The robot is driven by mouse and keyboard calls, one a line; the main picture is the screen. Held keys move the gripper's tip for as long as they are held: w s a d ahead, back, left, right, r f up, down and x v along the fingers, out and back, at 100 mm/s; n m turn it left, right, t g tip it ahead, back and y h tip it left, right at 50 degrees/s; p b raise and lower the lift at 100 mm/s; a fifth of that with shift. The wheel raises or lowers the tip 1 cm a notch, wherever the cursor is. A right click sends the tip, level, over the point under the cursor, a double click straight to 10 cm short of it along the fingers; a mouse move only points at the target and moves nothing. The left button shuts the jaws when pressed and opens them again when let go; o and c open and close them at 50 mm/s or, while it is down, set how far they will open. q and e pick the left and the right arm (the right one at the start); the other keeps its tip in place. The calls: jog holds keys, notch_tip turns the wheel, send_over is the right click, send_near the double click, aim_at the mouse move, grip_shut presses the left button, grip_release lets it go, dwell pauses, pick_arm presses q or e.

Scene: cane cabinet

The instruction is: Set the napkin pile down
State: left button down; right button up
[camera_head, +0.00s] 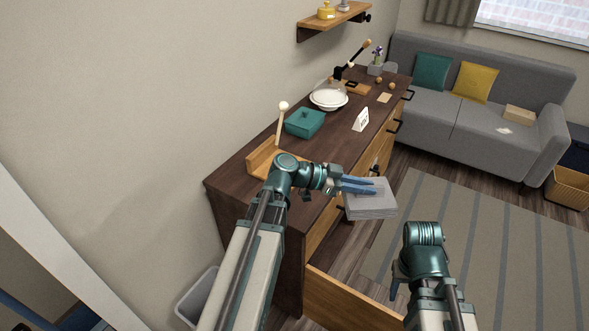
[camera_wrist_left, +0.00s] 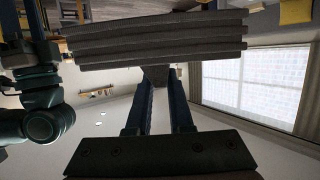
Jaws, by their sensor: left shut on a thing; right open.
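The napkin pile (camera_head: 370,205) is a grey, layered stack held in the air in front of the cabinet (camera_head: 240,172). My left gripper (camera_head: 372,186) is shut on the pile's near-left edge. In the left wrist view the pile (camera_wrist_left: 160,40) spans the fingertips as several dark folded layers, and the blue fingers (camera_wrist_left: 163,100) reach to it. No surface touches the pile's underside in the views. My right gripper (camera_head: 395,286) is lower right, pointing down, open; its fingers are mostly hidden by its wrist.
A teal box (camera_head: 305,122), white bowl (camera_head: 328,100), white sign (camera_head: 361,119) and wooden stand (camera_head: 262,158) are on the cabinet top. A wooden drawer panel (camera_head: 345,302) juts out low at the front. The rug (camera_head: 480,240) lies right; a grey sofa (camera_head: 470,100) stands behind.

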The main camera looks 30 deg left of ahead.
pick_arm(q)
jog(key=s+a+f+n+t+y+b, duration=0.1)
jog(key=a+n+t+y, duration=0.4)
jog(key=a, duration=1.1)
jog(key=s+a+f+n+t+y+b, duration=0.15)
jog(key=a+n+y, duration=0.45)
jog(key=a, duration=1.1)
jog(key=shift+t, duration=0.45)
jog(key=b+x, duration=0.1)
jog(key=x, duration=0.2)
jog(key=f+b+x, duration=0.1)
jog(key=b+x, duration=0.1)
jog(key=x, duration=0.2)
jog(key=f+b+x, duration=0.1)
jog(key=b+x, duration=0.1)
jog(key=x, duration=0.1)
jog(key=shift+d+f, duration=0.1)
jog(key=shift+d, duration=0.05)
jog(key=shift+w, duration=0.25)
jog(key=w+f+b, duration=0.2)
jog(key=w, duration=0.1)
jog(key=shift+w+d+f, duration=0.15)
jog(key=shift+f, duration=0.1)
jog(key=shift+w+f+b, duration=0.15)
jog(key=shift+b, duration=0.4)
